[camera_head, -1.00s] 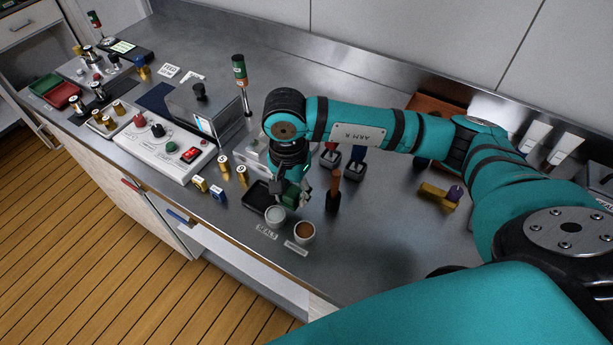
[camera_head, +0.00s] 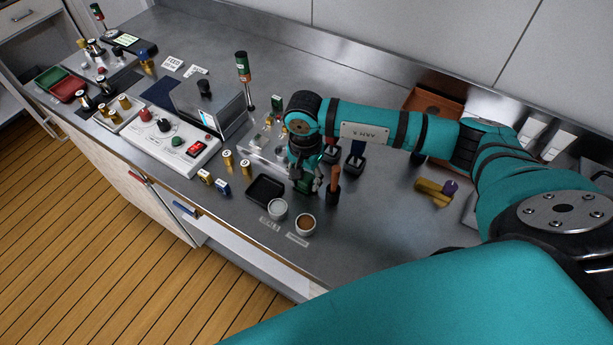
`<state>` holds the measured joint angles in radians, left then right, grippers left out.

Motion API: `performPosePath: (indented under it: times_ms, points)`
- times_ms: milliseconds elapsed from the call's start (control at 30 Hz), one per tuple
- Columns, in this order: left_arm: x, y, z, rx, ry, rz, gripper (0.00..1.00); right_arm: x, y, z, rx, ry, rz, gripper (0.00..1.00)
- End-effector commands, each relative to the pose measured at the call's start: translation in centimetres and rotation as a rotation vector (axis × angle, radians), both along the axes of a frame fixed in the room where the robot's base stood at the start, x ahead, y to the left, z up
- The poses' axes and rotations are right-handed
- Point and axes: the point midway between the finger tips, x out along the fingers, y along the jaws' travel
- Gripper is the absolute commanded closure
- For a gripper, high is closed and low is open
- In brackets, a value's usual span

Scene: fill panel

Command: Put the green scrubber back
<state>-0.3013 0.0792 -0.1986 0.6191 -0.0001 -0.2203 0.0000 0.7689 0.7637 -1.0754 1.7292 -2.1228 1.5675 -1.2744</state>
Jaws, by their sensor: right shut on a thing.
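My right gripper (camera_head: 307,187) points down at the counter, shut on a small dark green block, the green scrubber (camera_head: 303,186). The fingers and wrist hide part of it, and I cannot tell whether it touches the counter. The gripper is just right of a black square tray (camera_head: 265,188) and left of an upright orange-handled tool (camera_head: 334,180). My left gripper is not in view.
A white cup (camera_head: 277,208) and a cup of brown contents (camera_head: 304,224) stand in front of the gripper. A clear-topped fixture (camera_head: 265,150) stands behind it. A brown tray (camera_head: 433,108) lies at the back right. Bare counter (camera_head: 385,215) lies right of the orange-handled tool.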

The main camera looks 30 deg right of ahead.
Motion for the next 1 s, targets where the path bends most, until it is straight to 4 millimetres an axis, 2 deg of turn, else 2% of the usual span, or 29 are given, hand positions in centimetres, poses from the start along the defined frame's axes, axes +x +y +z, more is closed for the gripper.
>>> performPosePath:
  times_ms: [33, 67, 133, 467, 533, 1000]
  points:
    - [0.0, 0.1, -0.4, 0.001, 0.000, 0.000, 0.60, 0.0, 0.0, -0.3, 0.000, 0.000, 0.000, 1.00]
    - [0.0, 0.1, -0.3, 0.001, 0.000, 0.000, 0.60, 0.0, 0.0, -0.2, 0.000, 0.000, 0.000, 0.63]
    - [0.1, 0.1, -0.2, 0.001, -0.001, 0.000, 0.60, 0.0, 0.0, -0.1, -0.001, 0.001, 0.000, 0.56]
    - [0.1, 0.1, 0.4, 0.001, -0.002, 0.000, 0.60, 0.0, 0.0, 0.4, -0.001, 0.001, 0.000, 0.56]
    - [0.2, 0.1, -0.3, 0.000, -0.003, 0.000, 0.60, 0.1, 0.0, 0.7, -0.001, -0.003, 0.001, 0.56]
    - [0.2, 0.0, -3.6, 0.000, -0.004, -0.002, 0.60, 0.3, 0.1, 9.9, -0.001, -0.005, 0.000, 0.56]
